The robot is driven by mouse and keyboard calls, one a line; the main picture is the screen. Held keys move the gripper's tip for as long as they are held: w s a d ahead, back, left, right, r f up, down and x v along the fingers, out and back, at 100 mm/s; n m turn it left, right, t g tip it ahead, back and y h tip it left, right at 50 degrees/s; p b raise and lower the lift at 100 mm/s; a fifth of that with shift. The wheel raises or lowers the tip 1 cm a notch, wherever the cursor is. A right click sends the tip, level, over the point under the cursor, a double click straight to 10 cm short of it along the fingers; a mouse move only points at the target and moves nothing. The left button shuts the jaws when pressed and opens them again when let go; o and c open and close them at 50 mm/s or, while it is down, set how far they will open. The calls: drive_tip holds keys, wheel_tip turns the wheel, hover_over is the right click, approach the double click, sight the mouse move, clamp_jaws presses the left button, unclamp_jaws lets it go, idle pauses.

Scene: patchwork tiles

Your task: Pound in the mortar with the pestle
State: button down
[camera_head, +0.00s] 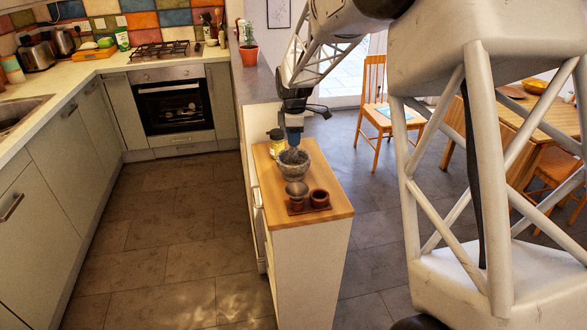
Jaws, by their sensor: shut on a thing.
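A grey stone mortar (293,171) stands on the wooden top of a narrow counter in the middle of the view. My gripper (294,137) points straight down just above the mortar's mouth. It is shut on the pestle (293,153), of which only a small grey part shows at the mouth. The pestle looks upright, with its lower end inside the mortar or at its rim. Whether it touches the bottom is hidden. The fingers are small and dark at this distance.
A grey funnel-shaped cup (297,189) and a brown cup (320,198) stand on a small tray close in front of the mortar. A jar with a yellow label (277,145) stands close behind it. The wooden counter top (340,208) is narrow, with its edges near.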

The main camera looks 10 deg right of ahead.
drive_tip(key=shift+f, duration=0.2)
drive_tip(key=shift+f, duration=1.45)
drive_tip(key=shift+r, duration=0.2)
drive_tip(key=shift+r, duration=1.35)
drive_tip(key=shift+f, duration=1.55)
drive_tip(key=shift+r, duration=0.15)
drive_tip(key=shift+r, duration=1.35)
